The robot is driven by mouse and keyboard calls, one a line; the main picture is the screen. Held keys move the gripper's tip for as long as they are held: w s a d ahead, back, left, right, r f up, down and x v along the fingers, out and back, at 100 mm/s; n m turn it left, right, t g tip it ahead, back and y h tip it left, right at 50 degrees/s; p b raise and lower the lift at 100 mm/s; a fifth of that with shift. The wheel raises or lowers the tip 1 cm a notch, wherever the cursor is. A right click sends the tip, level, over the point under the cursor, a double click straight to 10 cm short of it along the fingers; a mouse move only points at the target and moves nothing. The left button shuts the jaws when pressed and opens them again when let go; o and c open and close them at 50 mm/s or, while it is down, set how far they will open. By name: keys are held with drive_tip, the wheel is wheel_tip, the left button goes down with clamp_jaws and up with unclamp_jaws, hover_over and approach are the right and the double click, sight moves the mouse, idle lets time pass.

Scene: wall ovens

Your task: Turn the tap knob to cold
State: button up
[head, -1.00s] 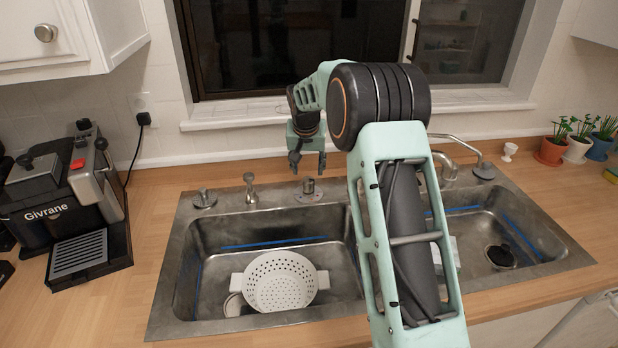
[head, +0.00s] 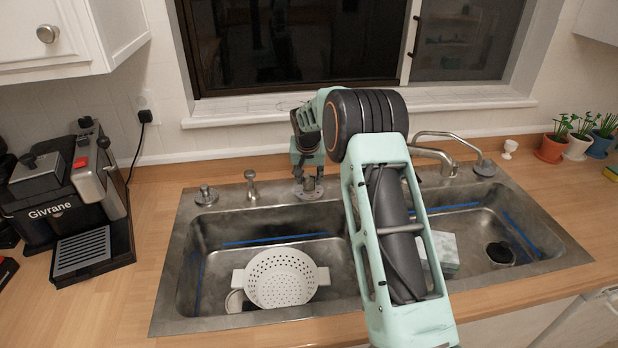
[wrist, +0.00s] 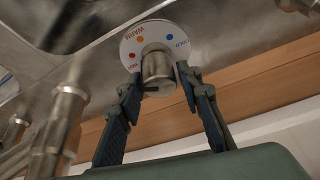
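The tap knob (wrist: 158,72) is a short metal cylinder on a white round dial (wrist: 133,36). The dial reads HOT with a red dot on the left, WARM with an orange dot at the top and COLD with a blue dot on the right. My gripper (wrist: 159,78) has one finger on each side of the knob, with narrow gaps seeming to show, so it looks open around it. In the head view my gripper (head: 309,186) is low over the dial (head: 309,194) on the sink's back ledge. The knob's pointing direction cannot be told.
The metal sink (head: 180,270) has two basins; a white colander (head: 281,278) sits in the left one. The curved faucet (head: 440,152) stands right of my gripper. Metal fittings (head: 251,188) stand left of it. The window wall is behind. A coffee machine (head: 75,190) is at left.

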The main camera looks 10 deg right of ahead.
drive_tip(key=c, duration=0.7)
drive_tip(key=shift+m+b, duration=0.3)
drive_tip(key=shift+b, duration=0.05)
drive_tip(key=shift+f+m+h+b, duration=0.15)
drive_tip(key=shift+m+h+b, duration=0.25)
drive_tip(key=shift+m+b, duration=0.45)
drive_tip(key=m+h, duration=0.1)
drive_tip(key=m, duration=0.1)
drive_tip(key=shift+m+g+b, duration=0.35)
drive_tip(key=shift+g+b, duration=0.05)
drive_tip(key=m, duration=0.2)
drive_tip(key=m+g+h+p, duration=0.1)
drive_tip(key=shift+r+m, duration=0.25)
drive_tip(key=shift+m, duration=0.05)
drive_tip(key=m+g+p, duration=0.1)
drive_tip(key=m+p, duration=0.2)
drive_tip(key=shift+f+m+g+p, duration=0.1)
drive_tip(key=shift+m+g+p, duration=0.25)
drive_tip(key=shift+m, duration=0.25)
